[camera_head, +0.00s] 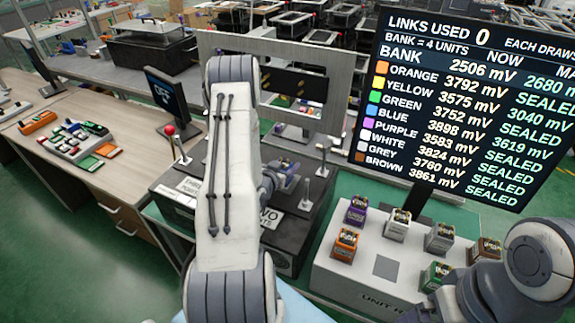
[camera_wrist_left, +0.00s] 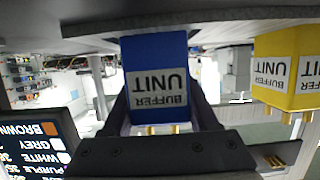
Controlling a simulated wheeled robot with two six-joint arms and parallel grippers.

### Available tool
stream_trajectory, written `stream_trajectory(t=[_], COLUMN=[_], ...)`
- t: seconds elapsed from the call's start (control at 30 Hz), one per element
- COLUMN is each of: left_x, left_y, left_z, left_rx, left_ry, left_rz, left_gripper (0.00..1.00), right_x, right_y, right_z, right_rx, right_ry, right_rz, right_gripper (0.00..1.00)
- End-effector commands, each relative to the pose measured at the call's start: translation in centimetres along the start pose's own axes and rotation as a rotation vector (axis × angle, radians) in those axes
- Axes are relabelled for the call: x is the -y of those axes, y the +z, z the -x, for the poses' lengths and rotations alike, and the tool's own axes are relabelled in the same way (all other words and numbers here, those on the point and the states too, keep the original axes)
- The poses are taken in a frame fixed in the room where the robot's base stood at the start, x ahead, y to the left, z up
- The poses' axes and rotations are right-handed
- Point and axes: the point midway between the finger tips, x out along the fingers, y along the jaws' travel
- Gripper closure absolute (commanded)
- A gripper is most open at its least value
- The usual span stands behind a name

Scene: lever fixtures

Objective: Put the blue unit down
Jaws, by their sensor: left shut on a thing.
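The blue unit (camera_wrist_left: 157,50), labelled BUFFER UNIT, is in my left gripper (camera_wrist_left: 160,108); its lettering appears upside down. Dark fingers lie along both its sides, and gold pins show at the end nearer the gripper. Its far end is beside a grey surface (camera_wrist_left: 90,24); I cannot tell whether they touch. In the head view, my left arm covers the middle and hides most of the gripper and blue unit; a little blue (camera_head: 288,184) shows right of the arm above the dark fixture. My right gripper is out of view; only right arm links show at lower right.
A yellow unit (camera_wrist_left: 288,70) stands beside the blue one. A pale unit tray (camera_head: 335,283) holds purple (camera_head: 357,210), orange (camera_head: 345,243), white (camera_head: 398,225), grey (camera_head: 439,237), brown (camera_head: 485,251) and green (camera_head: 436,276) units. Its grey square (camera_head: 386,267) is bare. A red-knobbed lever (camera_head: 170,131) stands left.

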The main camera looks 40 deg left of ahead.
Motion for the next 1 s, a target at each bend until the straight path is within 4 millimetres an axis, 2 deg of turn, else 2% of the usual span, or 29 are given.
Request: stream_trajectory(t=[0.23,0.27,0.3,0.33,0.73,0.87,1.0], left_x=[-0.1,-0.1,-0.1,-0.1,-0.1,0.1,0.1], left_y=[0.4,0.3,0.2,0.2,-0.3,0.2,0.3], left_z=[-0.2,-0.1,-0.1,-0.1,0.1,2.0,5.3], left_rx=[-0.001,0.000,0.000,0.000,0.000,0.002,0.002], left_ry=[0.001,0.001,0.001,0.001,0.001,-0.002,-0.003], left_rz=[0.000,0.000,0.000,0.000,0.000,0.001,0.003], left_gripper=[1.00,0.29,0.14,0.10,0.10,0.10,0.10], right_x=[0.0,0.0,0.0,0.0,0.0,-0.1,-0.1], right_y=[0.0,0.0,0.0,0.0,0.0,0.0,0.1], right_z=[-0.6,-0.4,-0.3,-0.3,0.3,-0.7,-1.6], right_rx=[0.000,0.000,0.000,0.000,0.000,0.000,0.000], right_ry=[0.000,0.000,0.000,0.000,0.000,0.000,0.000], right_rz=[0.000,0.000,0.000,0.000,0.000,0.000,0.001], right_gripper=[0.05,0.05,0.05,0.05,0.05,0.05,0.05])
